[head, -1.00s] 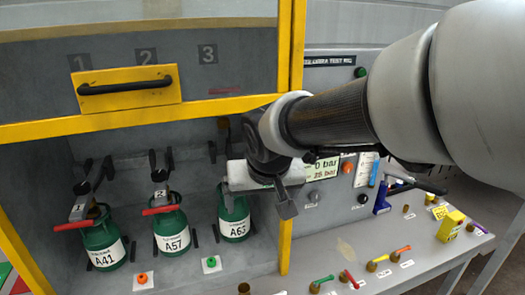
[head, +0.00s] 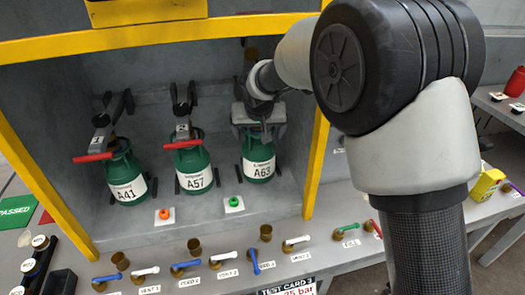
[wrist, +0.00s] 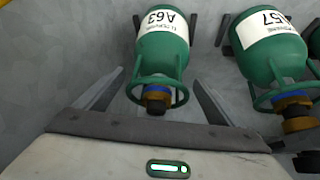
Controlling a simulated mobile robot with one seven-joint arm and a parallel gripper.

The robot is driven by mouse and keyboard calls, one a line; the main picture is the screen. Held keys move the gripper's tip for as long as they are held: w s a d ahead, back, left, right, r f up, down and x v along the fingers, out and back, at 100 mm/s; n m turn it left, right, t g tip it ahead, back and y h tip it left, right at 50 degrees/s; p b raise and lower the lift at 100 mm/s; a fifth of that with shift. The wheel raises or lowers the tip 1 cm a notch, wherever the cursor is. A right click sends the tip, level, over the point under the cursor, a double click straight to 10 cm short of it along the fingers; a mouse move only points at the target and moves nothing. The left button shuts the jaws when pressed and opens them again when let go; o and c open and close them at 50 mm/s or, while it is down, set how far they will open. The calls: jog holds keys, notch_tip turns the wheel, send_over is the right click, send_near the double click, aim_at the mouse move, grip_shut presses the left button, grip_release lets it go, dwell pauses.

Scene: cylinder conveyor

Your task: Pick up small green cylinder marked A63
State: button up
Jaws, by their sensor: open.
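The small green cylinder A63 (head: 258,163) stands upright at the right end of a row of three inside the yellow-framed cabinet. Its white label faces out in the head view. My gripper (head: 259,116) is at the top of A63, and my arm hides what is behind it. In the wrist view, A63 (wrist: 163,52) lies ahead between the two open fingers (wrist: 157,92). Its ring guard and brass valve sit between the fingers, with a gap on both sides. I cannot tell whether either finger touches it.
Green cylinders A57 (head: 193,168) and A41 (head: 125,180) stand to the left under red-handled clamps. A57 is close beside A63 in the wrist view (wrist: 265,45). The yellow cabinet post (head: 316,160) is right of A63. Small coloured valves (head: 187,265) line the front bench.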

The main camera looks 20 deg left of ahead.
jog(key=shift+w+a, duration=0.2)
jog(key=shift+w, duration=0.35)
jog(key=shift+w+a, duration=0.15)
jog(key=shift+w, duration=0.35)
jog(key=x, duration=0.5)
jog(key=shift+w+a, duration=0.1)
jog(key=shift+c, duration=0.3)
jog(key=c, duration=1.8)
jog(key=shift+w+a+r, duration=0.1)
jog(key=shift+r, duration=0.25)
